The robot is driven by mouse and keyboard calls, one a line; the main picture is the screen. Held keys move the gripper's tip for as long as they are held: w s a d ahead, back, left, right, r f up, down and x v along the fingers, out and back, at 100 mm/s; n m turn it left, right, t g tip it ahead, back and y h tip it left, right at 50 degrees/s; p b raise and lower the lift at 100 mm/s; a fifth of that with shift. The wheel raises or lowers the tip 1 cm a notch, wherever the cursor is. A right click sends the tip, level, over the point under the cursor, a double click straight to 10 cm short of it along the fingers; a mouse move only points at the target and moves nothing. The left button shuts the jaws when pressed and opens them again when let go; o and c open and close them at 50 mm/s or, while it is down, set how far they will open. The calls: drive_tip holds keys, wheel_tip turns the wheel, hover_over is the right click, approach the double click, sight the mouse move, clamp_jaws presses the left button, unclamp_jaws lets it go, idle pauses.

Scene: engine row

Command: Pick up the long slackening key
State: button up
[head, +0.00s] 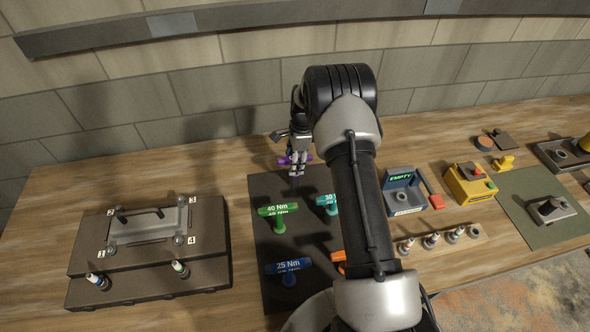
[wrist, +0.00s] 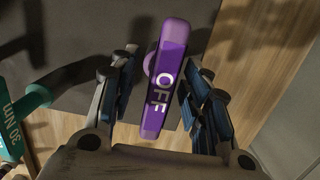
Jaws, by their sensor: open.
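The long slackening key is a purple T-shaped key (wrist: 166,75) with "OFF" in white on its bar. In the wrist view it stands between the open fingers of my gripper (wrist: 160,80), with a gap visible on the right side. In the head view my gripper (head: 297,163) is at the far edge of the dark mat, and purple ends of the key (head: 282,161) show at its sides. The key's lower part is mostly hidden.
The dark mat (head: 262,188) also holds a green 40 Nm key (head: 278,211), a teal 30 key (head: 327,203), a blue 25 Nm key (head: 288,268) and an orange one partly behind my arm. A brown block with a plate (head: 150,255) stands left; a yellow box (head: 468,185) stands right.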

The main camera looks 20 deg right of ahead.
drive_tip(key=shift+c, duration=0.6)
drive_tip(key=shift+w+r, duration=0.1)
clamp_jaws()
